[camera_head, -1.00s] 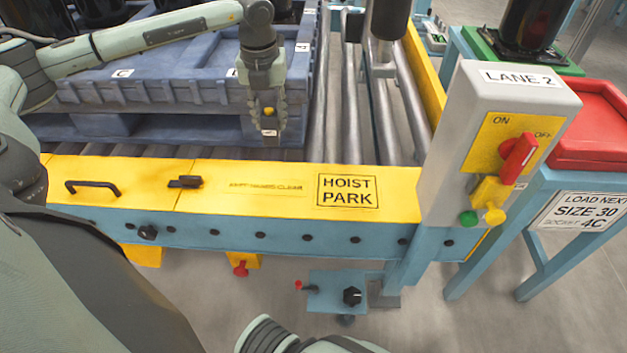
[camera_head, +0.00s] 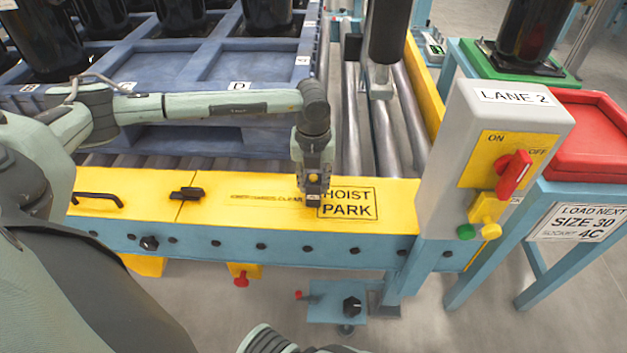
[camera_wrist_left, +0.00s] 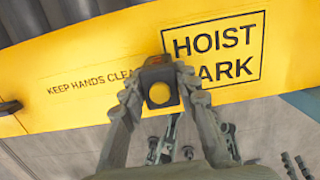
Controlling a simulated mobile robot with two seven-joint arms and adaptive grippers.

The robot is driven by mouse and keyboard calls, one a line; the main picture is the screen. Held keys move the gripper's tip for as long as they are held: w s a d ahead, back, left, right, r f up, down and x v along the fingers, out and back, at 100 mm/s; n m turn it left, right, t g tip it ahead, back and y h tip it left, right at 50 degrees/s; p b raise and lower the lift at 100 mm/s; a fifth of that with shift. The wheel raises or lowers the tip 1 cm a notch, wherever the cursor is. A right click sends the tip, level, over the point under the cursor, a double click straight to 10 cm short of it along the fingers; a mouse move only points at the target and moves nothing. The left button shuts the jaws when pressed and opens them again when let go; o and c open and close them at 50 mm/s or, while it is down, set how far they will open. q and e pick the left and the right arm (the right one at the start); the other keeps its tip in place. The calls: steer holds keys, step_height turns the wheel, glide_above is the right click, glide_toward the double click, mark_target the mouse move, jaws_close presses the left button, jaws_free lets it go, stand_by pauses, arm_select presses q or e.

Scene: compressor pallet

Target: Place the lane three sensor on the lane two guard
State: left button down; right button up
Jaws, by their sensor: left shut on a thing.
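My left gripper (camera_head: 313,192) is shut on a small dark sensor (camera_wrist_left: 150,78) with a round yellow face. In the left wrist view, the sensor sits between the two fingertips (camera_wrist_left: 158,95). In the head view the gripper points down over the yellow guard (camera_head: 235,212) and mostly hides the sensor. The guard also shows in the left wrist view (camera_wrist_left: 75,65). The gripper is at the left edge of the framed HOIST PARK label (camera_head: 350,204), beside the KEEP HANDS CLEAR print. I cannot tell whether the sensor touches the guard.
A grey LANE 2 switch box (camera_head: 455,150) with a red handle stands at the guard's right end. A black handle (camera_head: 98,197) and a black latch (camera_head: 186,193) sit on the guard's left. Behind are a blue pallet (camera_head: 225,135) and bare rollers (camera_head: 350,120).

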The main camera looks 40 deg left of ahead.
mark_target(313, 183)
steer(key=shift+d+f, duration=0.1)
steer(key=shift+f, duration=0.05)
arm_select(q)
steer(key=shift+f, duration=0.1)
arm_select(e)
steer(key=shift+s+d, duration=0.1)
steer(key=shift+s, duration=0.05)
arm_select(q)
steer(key=c, duration=1.2)
jaws_free()
steer(key=shift+o, duration=0.3)
steer(key=shift+r, duration=0.3)
steer(key=r, duration=0.7)
steer(key=s+r, duration=0.1)
steer(key=r, duration=0.2)
steer(key=shift+d+r, duration=0.35)
steer(key=shift+s+r, duration=0.1)
steer(key=shift+r, duration=0.35)
arm_select(e)
steer(key=shift+r, duration=0.6)
steer(key=shift+f, duration=0.1)
